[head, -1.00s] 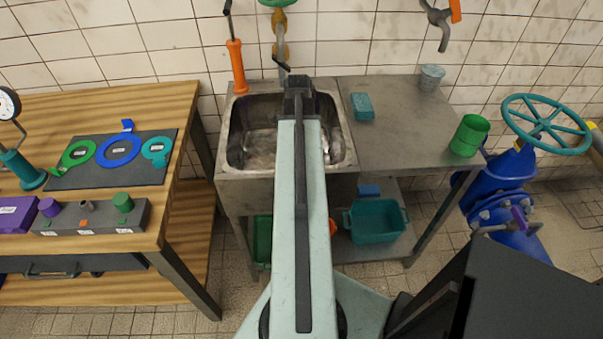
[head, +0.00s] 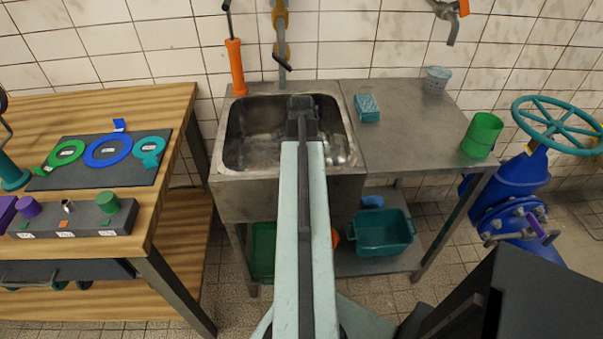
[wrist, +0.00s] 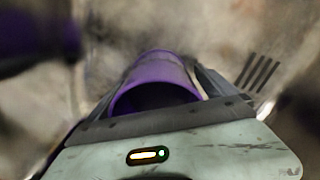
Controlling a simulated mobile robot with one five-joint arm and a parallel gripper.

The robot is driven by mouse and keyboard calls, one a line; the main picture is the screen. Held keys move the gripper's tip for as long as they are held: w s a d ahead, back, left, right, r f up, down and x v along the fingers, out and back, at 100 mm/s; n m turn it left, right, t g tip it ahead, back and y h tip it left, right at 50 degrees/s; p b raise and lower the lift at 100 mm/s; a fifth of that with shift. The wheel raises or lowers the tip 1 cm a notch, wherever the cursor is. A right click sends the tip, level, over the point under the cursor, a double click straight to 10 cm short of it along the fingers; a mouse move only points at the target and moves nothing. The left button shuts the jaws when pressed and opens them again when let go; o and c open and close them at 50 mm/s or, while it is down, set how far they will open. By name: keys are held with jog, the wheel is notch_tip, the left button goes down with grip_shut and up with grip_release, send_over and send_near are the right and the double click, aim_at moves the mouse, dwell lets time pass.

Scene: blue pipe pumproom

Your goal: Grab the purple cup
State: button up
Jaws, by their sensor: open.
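In the wrist view the purple cup (wrist: 158,82) lies between the jaws of my gripper (wrist: 155,72), with its open rim toward the camera. My gripper is open around it; I cannot tell whether either finger touches it. In the head view my gripper (head: 303,104) is over the metal sink (head: 235,135), and my arm hides most of what is under it. A second dark purple shape (wrist: 35,32) is blurred at the upper left of the wrist view.
A metal counter (head: 410,125) to the right of the sink holds a teal sponge (head: 367,107), a pale cup (head: 437,80) and a green cylinder (head: 481,135). An orange-handled tool (head: 236,65) stands behind the sink. A wooden bench (head: 165,115) is at the left.

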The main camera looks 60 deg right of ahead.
jog(key=shift+f, duration=0.15)
jog(key=c, duration=1.5)
jog(key=shift+p, duration=0.35)
